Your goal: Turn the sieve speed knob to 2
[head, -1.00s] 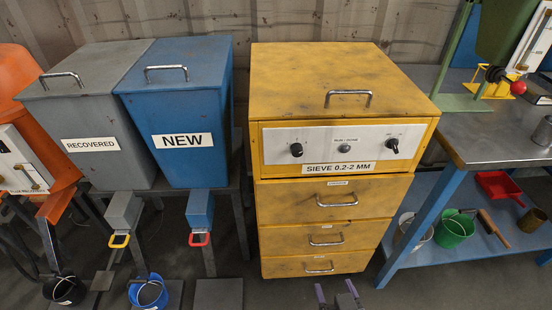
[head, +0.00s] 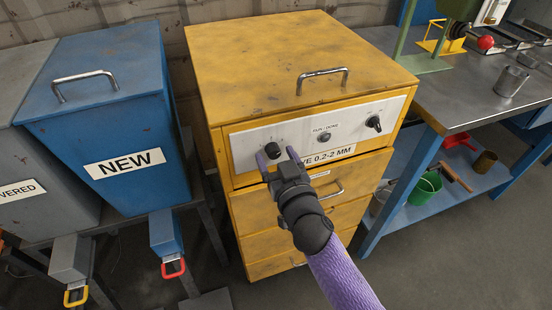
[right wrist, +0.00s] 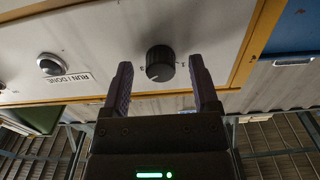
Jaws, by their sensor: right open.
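The yellow sieve cabinet (head: 300,75) has a white control panel with a black knob (head: 271,148) at its left end. My right gripper (head: 277,157) is open, its purple fingertips just in front of and below this knob. In the right wrist view, the same knob (right wrist: 160,62) sits between the two fingertips of my right gripper (right wrist: 160,70), with a gap on each side and nothing held. Small marks sit around the knob, too small to read surely. My left gripper is not in view.
A round RUN/DONE button (head: 324,138) and a second black knob (head: 374,123) sit farther right on the panel. Drawers with handles (head: 325,190) are below. A blue NEW bin (head: 100,120) stands left, a metal workbench (head: 460,100) right.

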